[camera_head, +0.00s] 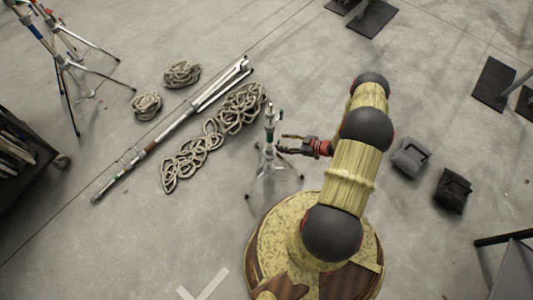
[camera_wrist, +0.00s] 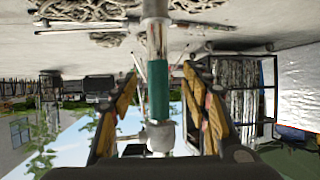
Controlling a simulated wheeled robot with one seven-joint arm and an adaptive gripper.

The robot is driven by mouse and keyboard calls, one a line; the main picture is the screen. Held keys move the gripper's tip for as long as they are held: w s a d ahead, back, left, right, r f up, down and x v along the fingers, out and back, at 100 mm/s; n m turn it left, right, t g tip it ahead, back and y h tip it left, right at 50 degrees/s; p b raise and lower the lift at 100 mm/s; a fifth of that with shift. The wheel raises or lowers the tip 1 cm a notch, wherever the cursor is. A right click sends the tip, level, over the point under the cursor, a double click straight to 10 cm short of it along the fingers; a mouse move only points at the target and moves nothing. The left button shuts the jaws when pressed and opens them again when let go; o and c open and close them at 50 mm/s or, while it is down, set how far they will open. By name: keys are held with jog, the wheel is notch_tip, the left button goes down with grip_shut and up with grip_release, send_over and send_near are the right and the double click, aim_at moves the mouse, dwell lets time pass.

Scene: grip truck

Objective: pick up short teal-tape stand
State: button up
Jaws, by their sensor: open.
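The short teal-tape stand (camera_head: 269,122) stands upright on the concrete floor on spread tripod legs, just left of my gripper (camera_head: 287,143) in the head view. In the wrist view, which looks upside down, its silver post with the teal tape band (camera_wrist: 158,90) runs between the two fingers of my gripper (camera_wrist: 159,76). The fingers are apart, with visible gaps on both sides of the post. Part of the stand's lower section is hard to make out in the head view.
A heap of chain-like rope (camera_head: 212,140) and a long folded stand (camera_head: 172,131) lie to the left. Two rope coils (camera_head: 181,74) lie beyond. A taller tripod (camera_head: 69,66) and a dark cart (camera_head: 22,150) are far left. Dark blocks (camera_head: 409,158) lie right of my arm.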

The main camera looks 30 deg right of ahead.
aim_at(270, 137)
jog(key=shift+w+a+r+t, duration=0.3)
jog(key=shift+w+r, duration=0.1)
jog(key=shift+r, duration=0.3)
jog(key=b+x, duration=0.2)
jog(key=x, duration=0.5)
jog(key=shift+w+b, duration=0.25)
jog(key=shift+b, duration=0.05)
jog(key=shift+c, duration=0.7)
grip_shut()
jog(key=shift+w+d+r, duration=0.1)
jog(key=shift+d, duration=0.05)
